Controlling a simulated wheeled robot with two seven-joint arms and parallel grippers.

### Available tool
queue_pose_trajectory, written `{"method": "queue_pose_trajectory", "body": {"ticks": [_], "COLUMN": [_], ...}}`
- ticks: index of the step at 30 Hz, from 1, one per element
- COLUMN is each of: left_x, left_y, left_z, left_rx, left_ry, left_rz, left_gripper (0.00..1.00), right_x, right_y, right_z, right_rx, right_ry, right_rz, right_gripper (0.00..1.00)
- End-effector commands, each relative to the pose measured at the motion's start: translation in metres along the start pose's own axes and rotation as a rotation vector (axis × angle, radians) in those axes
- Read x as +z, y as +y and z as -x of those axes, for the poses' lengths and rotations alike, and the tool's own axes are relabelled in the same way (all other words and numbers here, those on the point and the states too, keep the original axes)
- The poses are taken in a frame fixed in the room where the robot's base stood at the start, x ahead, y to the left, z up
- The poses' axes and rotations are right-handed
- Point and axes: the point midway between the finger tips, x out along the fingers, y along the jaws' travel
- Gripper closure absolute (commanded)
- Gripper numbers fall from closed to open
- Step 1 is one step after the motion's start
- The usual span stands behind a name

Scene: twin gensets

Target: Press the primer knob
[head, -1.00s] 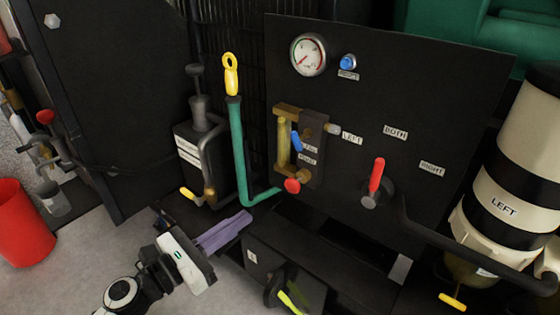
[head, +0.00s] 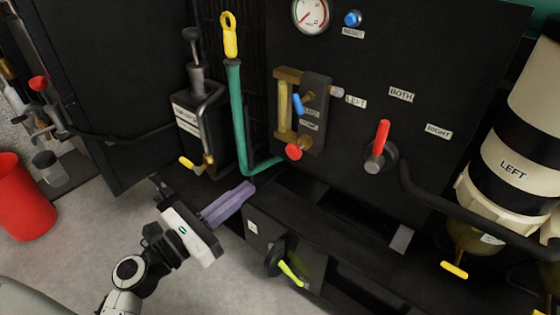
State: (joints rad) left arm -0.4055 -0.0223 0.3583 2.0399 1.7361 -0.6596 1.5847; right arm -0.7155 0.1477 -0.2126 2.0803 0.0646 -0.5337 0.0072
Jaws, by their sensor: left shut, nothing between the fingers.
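A black box with a white label (head: 187,120) stands at centre left. A grey plunger with a round knob (head: 193,35) rises from its top; this looks like the primer knob, though I cannot read the label. My right gripper is not in view.
A green pipe with a yellow ring handle (head: 230,37) stands right of the box. The black panel (head: 350,80) carries a gauge (head: 311,14), a blue button (head: 352,18) and a red lever (head: 380,138). A red bucket (head: 25,200) stands at left.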

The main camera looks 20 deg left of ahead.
Motion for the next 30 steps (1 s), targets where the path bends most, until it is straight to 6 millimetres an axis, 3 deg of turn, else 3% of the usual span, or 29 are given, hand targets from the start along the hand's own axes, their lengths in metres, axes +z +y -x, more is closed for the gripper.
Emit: {"method": "queue_pose_trajectory", "body": {"ticks": [9, 15, 21, 30], "left_x": [0.002, 0.002, 0.000, 0.000], "left_y": [0.000, 0.000, 0.000, 0.000], "left_z": [-0.070, -0.103, -0.117, -0.119], "left_rx": [-0.001, -0.001, 0.000, 0.000], "left_ry": [-0.004, -0.002, 0.000, 0.001], "left_rz": [-0.001, -0.002, -0.001, -0.001], "left_gripper": [1.00, 1.00, 1.00, 1.00], "right_x": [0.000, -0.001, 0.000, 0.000], "right_y": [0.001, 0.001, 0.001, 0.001], "right_z": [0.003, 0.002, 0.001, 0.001], "right_rx": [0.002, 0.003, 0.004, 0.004], "right_ry": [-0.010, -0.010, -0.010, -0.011], "right_rz": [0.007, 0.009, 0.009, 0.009], "right_gripper": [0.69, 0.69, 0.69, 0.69]}}
